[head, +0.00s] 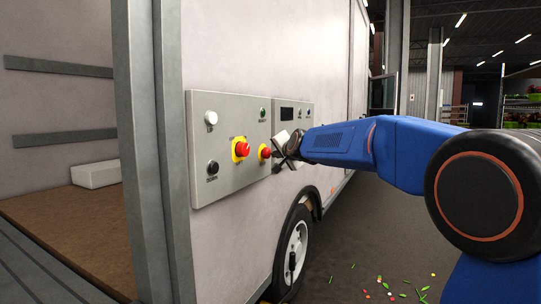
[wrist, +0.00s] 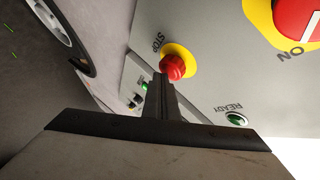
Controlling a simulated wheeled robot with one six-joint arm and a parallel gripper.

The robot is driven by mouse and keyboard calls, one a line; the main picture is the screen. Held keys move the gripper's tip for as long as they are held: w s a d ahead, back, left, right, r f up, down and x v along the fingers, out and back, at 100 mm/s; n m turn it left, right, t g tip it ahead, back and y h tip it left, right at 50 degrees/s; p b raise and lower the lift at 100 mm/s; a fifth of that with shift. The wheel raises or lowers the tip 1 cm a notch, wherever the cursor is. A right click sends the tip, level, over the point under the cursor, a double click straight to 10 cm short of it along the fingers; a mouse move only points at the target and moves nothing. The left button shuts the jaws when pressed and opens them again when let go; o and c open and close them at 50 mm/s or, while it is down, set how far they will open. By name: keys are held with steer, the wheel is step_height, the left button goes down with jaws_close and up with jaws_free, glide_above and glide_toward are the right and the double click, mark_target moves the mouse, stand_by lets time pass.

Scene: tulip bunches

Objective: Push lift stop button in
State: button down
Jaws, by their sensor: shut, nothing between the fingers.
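The stop button is a red mushroom knob on a yellow ring (wrist: 172,65), with the word STOP beside it in the wrist view. In the head view it is the smaller red knob (head: 265,153) on the grey control panel (head: 225,180) on the truck's side. My gripper (head: 281,150) is shut and empty, just right of the knob in the head view. In the wrist view its fingertips (wrist: 163,82) reach the knob's lower edge and partly overlap it. I cannot tell whether they touch, or how far in the knob sits.
A larger red switch on yellow (head: 241,149) sits left of the stop button. The panel also has a green READY lamp (wrist: 236,119), a white knob (head: 211,118) and a black knob (head: 212,167). A second panel with a dark display (head: 287,113) adjoins at right. A wheel (head: 294,250) is below.

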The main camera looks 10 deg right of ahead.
steer(key=shift+s+d, duration=0.5)
steer(key=shift+d, duration=0.15)
steer(key=shift+s+d, duration=0.75)
steer(key=shift+d, duration=0.3)
steer(key=shift+s+d, duration=0.75)
steer(key=shift+d, duration=0.25)
steer(key=s+d+f+n+g+h, duration=0.1)
steer(key=s+d+f+n+g, duration=0.1)
steer(key=s+f, duration=0.9)
steer(key=s+d+f+n+g, duration=0.2)
steer(key=s+f, duration=0.9)
steer(key=s, duration=1.4)
steer(key=s+d+f+n+g+h, duration=0.1)
steer(key=s+f+n+g, duration=0.4)
steer(key=s+f, duration=0.5)
steer(key=s+d+g, duration=0.1)
steer(key=s, duration=0.7)
steer(key=shift+s+f+n+h, duration=0.2)
steer(key=shift+f+n+h, duration=0.1)
steer(key=shift+f, duration=0.1)
